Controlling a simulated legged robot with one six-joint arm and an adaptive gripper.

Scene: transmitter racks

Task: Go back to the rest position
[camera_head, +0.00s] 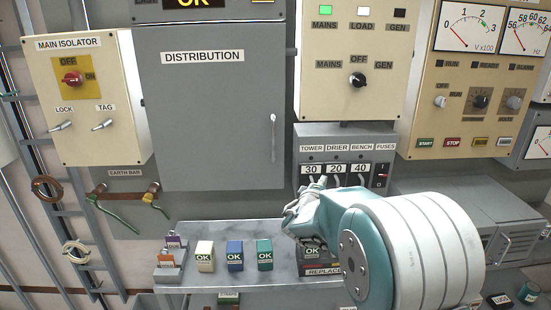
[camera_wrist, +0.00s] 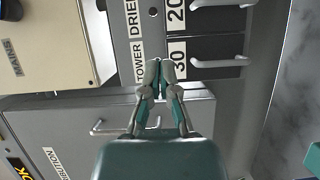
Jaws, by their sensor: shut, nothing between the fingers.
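My gripper (camera_wrist: 158,70) is shut and empty in the wrist view, with its fingertips in front of the fuse panel (camera_wrist: 150,30) beside the TOWER label. In the head view my gripper (camera_head: 290,212) shows just below the fuse panel (camera_head: 340,142), above the grey shelf, and my arm hides part of what lies behind it. Fuse carriers marked 30 (camera_head: 312,169), 20 (camera_head: 336,169) and 40 (camera_head: 361,168) sit in the panel. I cannot tell from the head view whether the fingers touch anything.
The shelf (camera_head: 195,236) holds a cream OK block (camera_head: 204,256), a blue one (camera_head: 235,256), a green one (camera_head: 264,254) and small tagged items (camera_head: 168,262). The distribution cabinet (camera_head: 212,115) and main isolator (camera_head: 85,100) stand behind. A grey case (camera_head: 490,215) is at right.

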